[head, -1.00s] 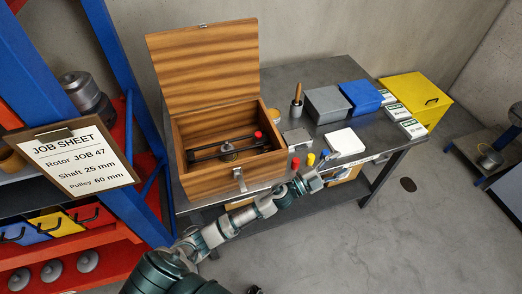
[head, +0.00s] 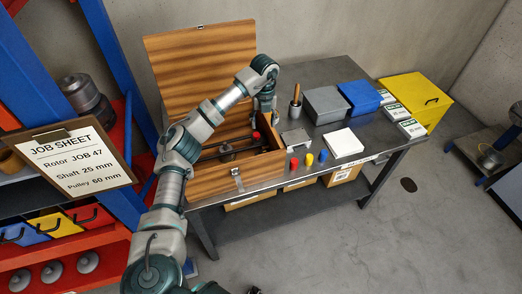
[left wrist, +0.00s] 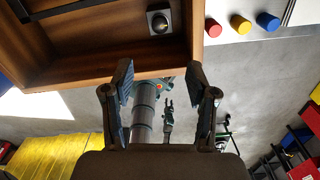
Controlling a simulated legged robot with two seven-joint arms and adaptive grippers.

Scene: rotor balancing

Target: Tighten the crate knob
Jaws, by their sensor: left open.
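The wooden crate (head: 207,183) stands open on the metal table, its lid raised at the back. Inside, a dark bar crosses it, with a round metal part (head: 226,153) near the middle and a red knob (head: 256,136) near the right end. My left gripper (head: 264,112) is above the crate's right side, just over the red knob and pointing down. In the left wrist view its two fingers (left wrist: 163,92) are apart with nothing between them. The crate (left wrist: 85,72) fills the upper left there; I cannot make out the red knob. A small dark part at the head view's bottom edge may be my right gripper.
Red (head: 294,166), yellow (head: 309,160) and blue (head: 323,155) pegs stand right of the crate by the table's front edge. Grey (head: 325,104) and blue (head: 360,97) boxes, a white block (head: 343,143) and a wooden-handled tool (head: 295,103) are further right. My left arm crosses the crate's front.

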